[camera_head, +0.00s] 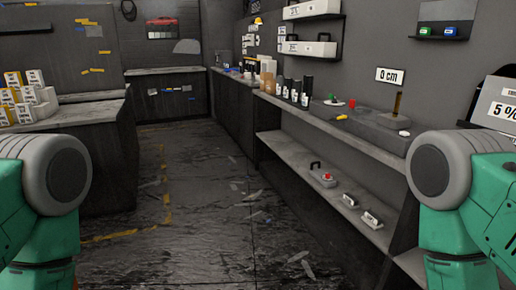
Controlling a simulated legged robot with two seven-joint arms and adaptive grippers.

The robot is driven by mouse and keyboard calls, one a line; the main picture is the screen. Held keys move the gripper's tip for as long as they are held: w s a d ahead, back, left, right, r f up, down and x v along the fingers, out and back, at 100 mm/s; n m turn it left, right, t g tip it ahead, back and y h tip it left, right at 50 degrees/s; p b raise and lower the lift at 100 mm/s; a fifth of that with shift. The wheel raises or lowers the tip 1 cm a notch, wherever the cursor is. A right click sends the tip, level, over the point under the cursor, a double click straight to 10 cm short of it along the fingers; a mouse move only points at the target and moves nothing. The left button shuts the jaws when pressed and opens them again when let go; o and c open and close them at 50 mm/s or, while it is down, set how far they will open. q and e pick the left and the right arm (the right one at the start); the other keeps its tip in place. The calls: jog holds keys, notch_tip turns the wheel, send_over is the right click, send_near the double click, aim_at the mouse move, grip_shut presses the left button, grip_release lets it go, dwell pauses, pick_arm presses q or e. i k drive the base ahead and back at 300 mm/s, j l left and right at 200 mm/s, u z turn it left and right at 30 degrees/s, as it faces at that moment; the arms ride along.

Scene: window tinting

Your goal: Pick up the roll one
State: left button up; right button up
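I cannot make out with certainty which thing is roll one. Labelled white and yellow boxes (28,97) are stacked on the left counter. A grey box marked "5 %" (497,106) shows at the right edge, partly cut off. Upright dark and brown cylinders (296,91) stand on the right counter; they look like bottles or rolls. My green and grey arms come in at the lower left and lower right. Both grippers are out of view.
The right counter (352,128) carries small tools and has a lower shelf (300,155) with several small items. The left counter (75,112) and back counter (165,71) bound the room. The dark, littered floor (205,190) between them is free of large obstacles.

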aim_at(298, 85)
jog(key=i+z, duration=0.1)
jog(key=i, duration=0.35)
jog(key=i+j+z, duration=0.1)
jog(key=i, duration=0.35)
jog(key=i+j+z, duration=0.15)
jog(key=i, duration=0.3)
jog(key=i+j+z, duration=0.1)
jog(key=i, duration=0.35)
